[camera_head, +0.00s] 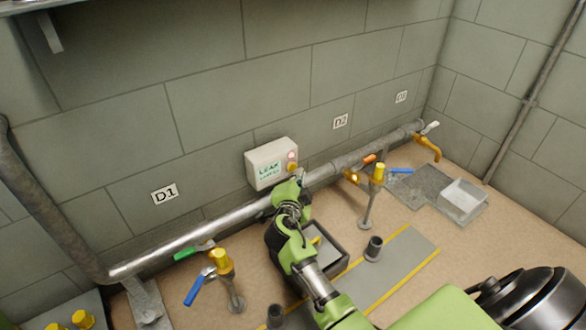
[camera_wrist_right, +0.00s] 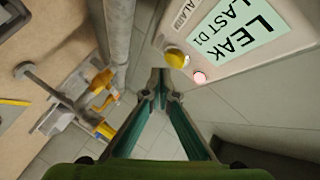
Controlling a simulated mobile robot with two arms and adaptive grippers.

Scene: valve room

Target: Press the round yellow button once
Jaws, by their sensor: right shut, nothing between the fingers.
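The round yellow button (camera_head: 292,167) is on the white wall box (camera_head: 265,168), below a lit red lamp (camera_head: 291,155). My right gripper (camera_head: 299,176) is at the lower right of the box, with its tips close to the button and partly over its lower edge. In the right wrist view the yellow button (camera_wrist_right: 177,58) is just beyond the fingertips of my right gripper (camera_wrist_right: 158,78), a little to the right. The fingers are shut and empty. A small gap shows there; contact cannot be made out. My left gripper is not in view.
A metal pipe (camera_head: 190,238) runs along the wall below the box. Valves with a green handle (camera_head: 190,252), a blue handle (camera_head: 198,288) and yellow bodies (camera_head: 379,172) stand near it. A dark open bin (camera_head: 343,262) and a white tray (camera_head: 463,197) are on the floor.

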